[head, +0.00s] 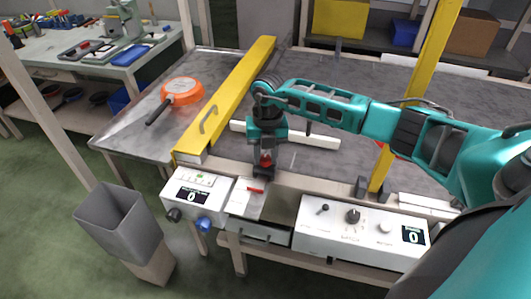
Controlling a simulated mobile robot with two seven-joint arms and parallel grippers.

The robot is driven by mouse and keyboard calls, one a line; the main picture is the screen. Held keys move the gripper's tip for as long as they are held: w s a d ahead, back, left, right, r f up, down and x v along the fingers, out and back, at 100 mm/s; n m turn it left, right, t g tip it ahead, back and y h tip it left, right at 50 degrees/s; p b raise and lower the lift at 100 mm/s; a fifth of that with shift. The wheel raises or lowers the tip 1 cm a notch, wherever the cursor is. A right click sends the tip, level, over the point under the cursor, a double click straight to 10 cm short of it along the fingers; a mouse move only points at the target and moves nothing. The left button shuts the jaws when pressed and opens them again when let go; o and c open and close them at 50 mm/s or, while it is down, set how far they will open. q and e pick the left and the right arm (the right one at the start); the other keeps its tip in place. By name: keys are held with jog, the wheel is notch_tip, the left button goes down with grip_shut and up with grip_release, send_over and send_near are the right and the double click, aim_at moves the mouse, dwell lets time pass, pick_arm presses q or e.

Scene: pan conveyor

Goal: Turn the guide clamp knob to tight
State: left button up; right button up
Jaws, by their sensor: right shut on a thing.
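My right gripper (264,168) points down at the front edge of the grey conveyor table (340,85), in the middle of the head view. It is shut on a small red part, seemingly the guide clamp knob (265,157), which its dark fingers mostly hide. Whether the knob is tight or loose cannot be told. A white guide bar (318,141) lies on the table behind the gripper and runs out to both sides of it. My left gripper is not in view.
A yellow beam with a handle (235,90) crosses the table on the left, beside an orange pan (184,90). White control boxes (345,232) line the front. A yellow post (430,60) stands on the right. A grey bin (118,225) stands at front left.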

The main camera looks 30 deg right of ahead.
aim_at(267, 158)
jog(key=shift+m, duration=0.5)
jog(key=o, duration=1)
jog(key=shift+o, duration=0.2)
notch_tip(267, 158, up, 13)
jog(key=shift+s+d, duration=0.15)
jog(key=shift+d, duration=0.05)
